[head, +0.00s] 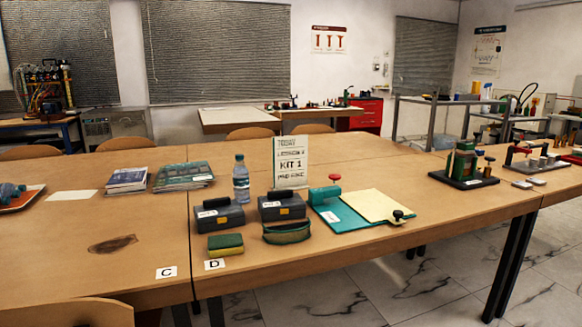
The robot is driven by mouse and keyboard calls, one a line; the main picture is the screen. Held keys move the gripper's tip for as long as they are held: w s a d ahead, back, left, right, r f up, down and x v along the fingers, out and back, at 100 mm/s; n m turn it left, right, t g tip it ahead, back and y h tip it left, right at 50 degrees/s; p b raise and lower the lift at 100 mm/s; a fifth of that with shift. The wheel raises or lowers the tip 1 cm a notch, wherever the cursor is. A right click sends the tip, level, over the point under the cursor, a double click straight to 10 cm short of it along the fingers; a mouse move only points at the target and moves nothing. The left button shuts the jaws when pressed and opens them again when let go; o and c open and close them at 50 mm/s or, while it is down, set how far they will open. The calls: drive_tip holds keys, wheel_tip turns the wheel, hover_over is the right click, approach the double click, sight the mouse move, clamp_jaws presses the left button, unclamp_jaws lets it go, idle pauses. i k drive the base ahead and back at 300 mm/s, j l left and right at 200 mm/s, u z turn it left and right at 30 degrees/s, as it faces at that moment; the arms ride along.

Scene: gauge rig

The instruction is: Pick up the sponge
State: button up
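The sponge (225,244) lies flat on the table near its front edge, just behind the label D. It has a green top and a yellow lower part. It sits in front of a dark grey box (218,216) and to the left of a green oval item (287,232), apart from that item. My gripper does not show in the head view.
A teal board (345,212) lies to the right. The table (140,205) is mostly clear left of the sponge. Chairs stand around it.

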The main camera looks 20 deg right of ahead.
sight(221, 246)
drive_tip(key=i+l, duration=0.8)
drive_tip(key=i, duration=0.1)
